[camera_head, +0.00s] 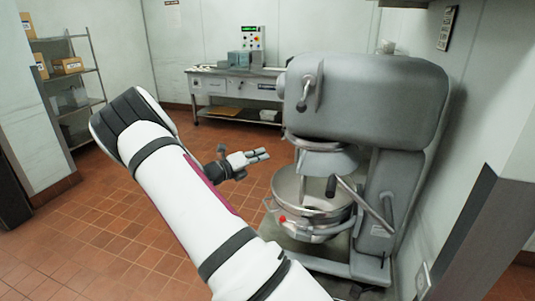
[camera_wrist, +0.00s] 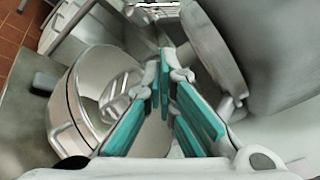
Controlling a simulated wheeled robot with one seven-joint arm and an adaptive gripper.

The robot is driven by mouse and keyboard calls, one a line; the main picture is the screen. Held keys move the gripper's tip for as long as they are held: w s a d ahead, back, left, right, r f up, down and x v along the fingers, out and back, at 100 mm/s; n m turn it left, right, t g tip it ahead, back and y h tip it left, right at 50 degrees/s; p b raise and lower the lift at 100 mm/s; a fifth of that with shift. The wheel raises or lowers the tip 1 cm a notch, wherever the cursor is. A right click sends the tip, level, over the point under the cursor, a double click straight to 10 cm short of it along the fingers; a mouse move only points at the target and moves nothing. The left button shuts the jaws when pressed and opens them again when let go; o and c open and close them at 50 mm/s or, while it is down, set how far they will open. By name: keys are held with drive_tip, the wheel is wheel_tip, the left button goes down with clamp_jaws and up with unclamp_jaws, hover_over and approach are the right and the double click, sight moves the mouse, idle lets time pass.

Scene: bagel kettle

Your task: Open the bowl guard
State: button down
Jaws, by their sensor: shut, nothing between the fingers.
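The large grey mixer (camera_head: 365,100) stands at the right, with a steel bowl (camera_head: 312,212) below its head. A pale guard-like collar (camera_head: 328,160) shows between the head and the bowl; I cannot tell clearly whether it is the bowl guard. My gripper (camera_head: 262,155) is left of the collar, apart from it in the head view, and empty with its fingers together. In the wrist view the teal-padded fingers of my gripper (camera_wrist: 165,85) point past the bowl (camera_wrist: 75,115), which lies at the left. Metal bars (camera_wrist: 118,95) show inside the bowl.
A red knob (camera_head: 283,218) is at the bowl's front. A steel table (camera_head: 235,85) stands at the back, and a shelf rack (camera_head: 70,90) at the left. The tiled floor between is clear.

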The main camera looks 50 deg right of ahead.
drive_tip(key=w+d+m+t+y+b, duration=0.1)
drive_tip(key=w+d+m+y+b, duration=0.15)
drive_tip(key=w+m+b, duration=0.55)
drive_tip(key=s+d+f+m+p, duration=0.2)
drive_tip(key=d+p, duration=0.1)
drive_tip(key=d, duration=1)
drive_tip(key=shift+s+f+p, duration=0.15)
drive_tip(key=shift+s+p, duration=0.25)
